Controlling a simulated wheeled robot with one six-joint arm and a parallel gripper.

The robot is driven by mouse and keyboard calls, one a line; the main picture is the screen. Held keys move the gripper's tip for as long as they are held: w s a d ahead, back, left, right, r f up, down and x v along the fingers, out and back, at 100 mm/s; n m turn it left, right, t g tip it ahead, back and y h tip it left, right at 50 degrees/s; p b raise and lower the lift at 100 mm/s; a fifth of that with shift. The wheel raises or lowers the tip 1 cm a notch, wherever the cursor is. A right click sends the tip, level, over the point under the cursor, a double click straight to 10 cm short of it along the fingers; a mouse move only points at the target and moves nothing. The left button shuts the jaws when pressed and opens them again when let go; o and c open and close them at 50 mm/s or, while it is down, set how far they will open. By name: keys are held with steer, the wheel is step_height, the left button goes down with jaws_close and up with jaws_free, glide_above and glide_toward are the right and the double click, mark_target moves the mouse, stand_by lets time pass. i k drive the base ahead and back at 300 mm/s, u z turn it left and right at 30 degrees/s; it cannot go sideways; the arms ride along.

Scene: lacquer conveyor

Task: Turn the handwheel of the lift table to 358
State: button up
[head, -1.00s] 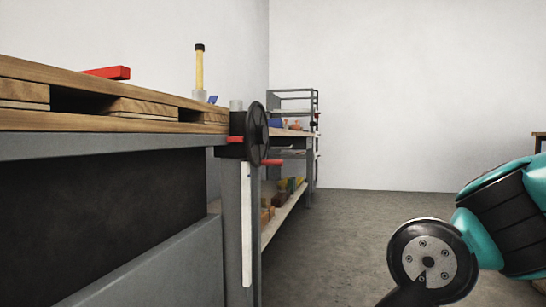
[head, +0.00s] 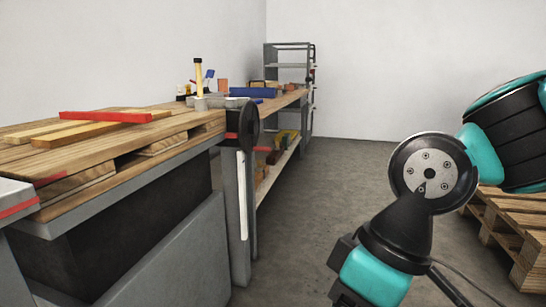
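The lift table (head: 165,170) stands at the left, with a wooden pallet top and a grey frame. Its dark handwheel (head: 249,126) is mounted on the right end of the frame, seen nearly edge-on. The numbers on the scale are too small to read. My arm is at the right, clear of the wheel; my gripper's fingers are not in view.
A red bar (head: 105,117) and wooden slats lie on the pallet top. A bench with a blue box (head: 253,92) and a grey shelf rack (head: 288,62) stand beyond. Another pallet (head: 510,225) lies on the floor at the right. The floor between is open.

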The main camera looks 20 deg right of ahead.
mark_target(249, 122)
steer(key=z, duration=0.65)
steer(key=i, duration=1.25)
steer(key=z, duration=0.2)
